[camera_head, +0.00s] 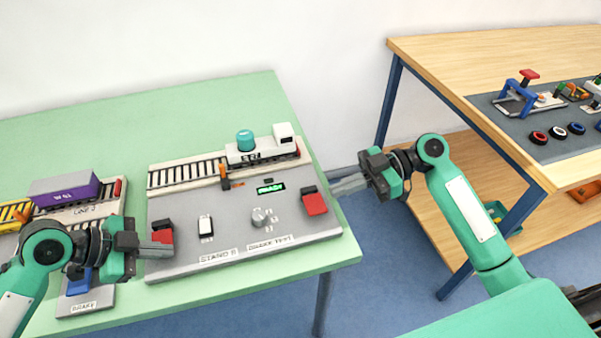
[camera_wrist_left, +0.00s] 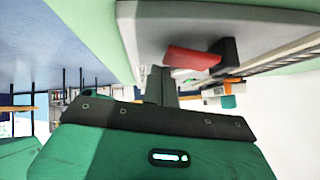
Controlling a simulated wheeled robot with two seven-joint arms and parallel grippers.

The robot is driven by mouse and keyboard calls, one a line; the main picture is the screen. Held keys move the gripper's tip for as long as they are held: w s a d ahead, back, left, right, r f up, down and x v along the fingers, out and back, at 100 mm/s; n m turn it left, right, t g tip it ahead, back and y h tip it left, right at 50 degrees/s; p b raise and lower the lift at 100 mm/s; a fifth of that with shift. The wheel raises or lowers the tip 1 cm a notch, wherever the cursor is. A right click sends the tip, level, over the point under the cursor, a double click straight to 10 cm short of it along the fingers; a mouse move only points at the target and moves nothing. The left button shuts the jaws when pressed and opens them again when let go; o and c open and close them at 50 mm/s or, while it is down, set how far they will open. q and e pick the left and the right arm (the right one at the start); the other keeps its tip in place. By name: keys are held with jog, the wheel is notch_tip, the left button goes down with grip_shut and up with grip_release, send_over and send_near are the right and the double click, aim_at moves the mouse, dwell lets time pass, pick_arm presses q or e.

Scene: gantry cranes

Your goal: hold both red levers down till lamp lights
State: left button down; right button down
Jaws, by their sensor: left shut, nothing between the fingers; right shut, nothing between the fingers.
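The left red lever (camera_head: 162,237) is on the left of the grey test panel (camera_head: 180,265), beside a dark block. It also shows in the left wrist view (camera_wrist_left: 192,57). My left gripper (camera_head: 165,246) is shut and empty, its fingertips close by this lever; I cannot tell if they touch it. The right red lever (camera_head: 315,204) is on the panel's right, tilted toward the front. My right gripper (camera_head: 338,187) is shut and empty, just right of this lever and seemingly apart from it. A small display (camera_head: 270,188) glows green; I cannot make out a separate lit lamp.
The panel carries a white switch (camera_head: 206,227), a knob (camera_head: 260,217) and a white wagon (camera_head: 262,149) with a teal cylinder on rails. A purple container (camera_head: 64,188) stands at left. A wooden table (camera_head: 440,60) with small parts is at right, across a floor gap.

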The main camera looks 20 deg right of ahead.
aim_at(315, 204)
jog(key=x, duration=0.3)
jog(key=shift+f, duration=0.35)
notch_tip(315, 204, down, 2)
jog(key=shift+d+f, duration=0.1)
jog(key=shift+f, duration=0.55)
